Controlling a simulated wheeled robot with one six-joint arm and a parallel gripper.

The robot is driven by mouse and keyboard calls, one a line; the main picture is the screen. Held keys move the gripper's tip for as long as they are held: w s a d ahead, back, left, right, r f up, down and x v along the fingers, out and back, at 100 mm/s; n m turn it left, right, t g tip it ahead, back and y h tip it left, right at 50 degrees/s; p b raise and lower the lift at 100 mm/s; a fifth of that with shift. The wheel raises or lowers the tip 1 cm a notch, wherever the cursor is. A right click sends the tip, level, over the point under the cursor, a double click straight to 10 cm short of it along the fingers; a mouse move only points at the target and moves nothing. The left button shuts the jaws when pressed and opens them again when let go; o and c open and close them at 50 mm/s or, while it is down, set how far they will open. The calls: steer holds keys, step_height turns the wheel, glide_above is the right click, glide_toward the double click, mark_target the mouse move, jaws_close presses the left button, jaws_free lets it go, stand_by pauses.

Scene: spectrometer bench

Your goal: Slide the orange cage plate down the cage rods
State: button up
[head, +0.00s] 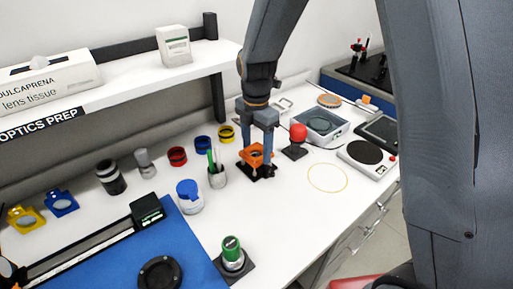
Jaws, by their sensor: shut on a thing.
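The orange cage plate (257,152) is in the head view, right of the bench's middle. My gripper (258,140) points down and is shut on the orange cage plate. The cage rods (254,169) show only as short pieces under the plate, above a black base (262,176) on the white bench. The plate is close above the base. My gripper hides the upper part of the rods, and I cannot tell how exactly the plate sits around them.
A pen cup (217,178) stands close left of the black base, and a red knob on a stand (297,140) close right. A blue-lidded jar (189,196) and a green-topped post (232,255) are nearer. A shelf (130,80) overhangs the back. Bench around the yellow ring (328,177) is clear.

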step_height(320, 180, up, 3)
steer(key=shift+f+p, duration=0.15)
steer(key=shift+p, duration=0.75)
steer(key=shift+f, duration=0.45)
stand_by(0.7)
steer(key=shift+r, duration=0.1)
steer(key=shift+r+p, duration=0.3)
steer(key=shift+p, duration=0.1)
stand_by(0.6)
steer(key=shift+f, duration=0.2)
stand_by(0.4)
